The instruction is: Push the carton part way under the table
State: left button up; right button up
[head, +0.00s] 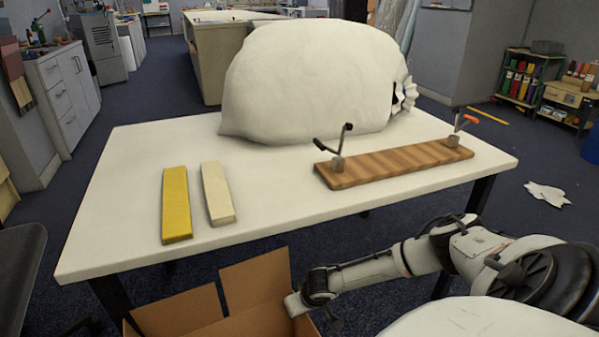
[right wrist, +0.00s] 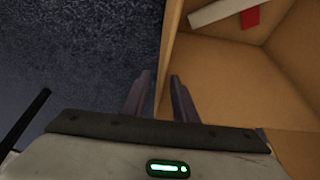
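The open brown carton (head: 262,287) stands on the floor at the near side of the table (head: 300,205), with flaps raised and its lower part cut off by the picture edge. In the head view my right arm reaches its right side, and the fingers are hidden there. In the right wrist view my right gripper (right wrist: 160,78) has its two fingers apart, one on each side of the carton's wall edge (right wrist: 168,50). I cannot tell whether they touch it. The carton's inside (right wrist: 290,60) shows at the right. My left gripper is out of view.
Inside the carton lie a white strip (right wrist: 218,10) and a red piece (right wrist: 250,17). On the table are a large white sack (head: 310,85), a yellow block (head: 176,205), a cream block (head: 217,193) and a wooden board with clamps (head: 395,163). A dark seat (head: 18,270) stands at left.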

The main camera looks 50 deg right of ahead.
jog(key=b+x, duration=0.2)
jog(key=x, duration=0.3)
jog(key=shift+w, duration=0.1)
grip_shut()
dwell(1.3)
